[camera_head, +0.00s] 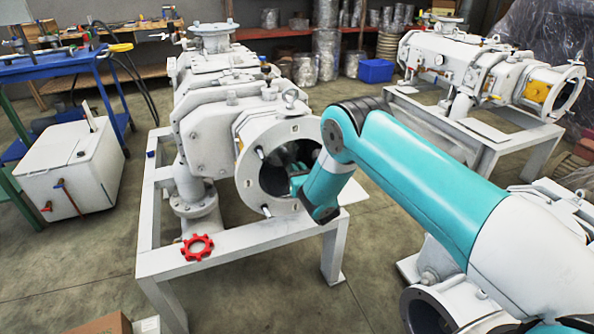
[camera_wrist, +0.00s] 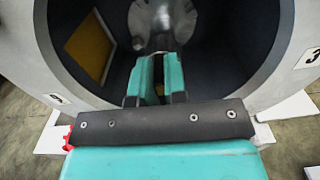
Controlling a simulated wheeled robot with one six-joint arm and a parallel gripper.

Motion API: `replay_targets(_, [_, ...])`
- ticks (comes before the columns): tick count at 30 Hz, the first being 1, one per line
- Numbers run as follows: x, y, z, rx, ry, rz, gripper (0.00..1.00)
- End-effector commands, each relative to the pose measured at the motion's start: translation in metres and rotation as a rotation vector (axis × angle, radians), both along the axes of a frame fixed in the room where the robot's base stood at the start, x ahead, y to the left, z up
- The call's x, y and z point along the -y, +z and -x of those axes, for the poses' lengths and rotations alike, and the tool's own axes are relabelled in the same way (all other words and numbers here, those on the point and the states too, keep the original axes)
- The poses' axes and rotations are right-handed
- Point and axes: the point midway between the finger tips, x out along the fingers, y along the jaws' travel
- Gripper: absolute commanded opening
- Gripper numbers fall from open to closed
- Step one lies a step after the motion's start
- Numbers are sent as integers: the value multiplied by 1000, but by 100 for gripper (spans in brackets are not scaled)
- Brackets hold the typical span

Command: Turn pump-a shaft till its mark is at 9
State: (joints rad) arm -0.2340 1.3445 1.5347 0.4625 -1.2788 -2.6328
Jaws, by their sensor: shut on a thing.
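A white pump (camera_head: 205,130) on a white frame stands in the middle of the head view, its round flange (camera_head: 249,193) facing front right with small number plates around it. In the wrist view the flange (camera_wrist: 20,55) surrounds a dark bore, with a plate reading 3 (camera_wrist: 309,58) at right and a plate too small to read at lower left. A grey metal shaft (camera_wrist: 160,18) shows inside the bore. My gripper (camera_wrist: 158,78) reaches into the bore and is shut on the shaft end; in the head view my gripper (camera_head: 298,180) is partly hidden. I cannot make out the shaft's mark.
A second white pump (camera_head: 470,70) stands at back right, another machine (camera_head: 430,305) at lower right. A white box (camera_head: 75,175) and blue cart (camera_head: 45,68) are at left. Concrete floor lies between.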

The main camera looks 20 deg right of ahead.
Motion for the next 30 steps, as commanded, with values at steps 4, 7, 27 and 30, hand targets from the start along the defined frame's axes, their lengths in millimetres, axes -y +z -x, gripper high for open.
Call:
replay_targets(4, [2, 1, 0, -9, 0, -92, 0])
replay_targets(7, [3, 0, 0, -17, 0, -172, 0])
replay_targets(27, [13, -6, -2, -82, 0, -804, 0])
replay_targets(30, [14, -8, -2, -93, 0, -897, 0])
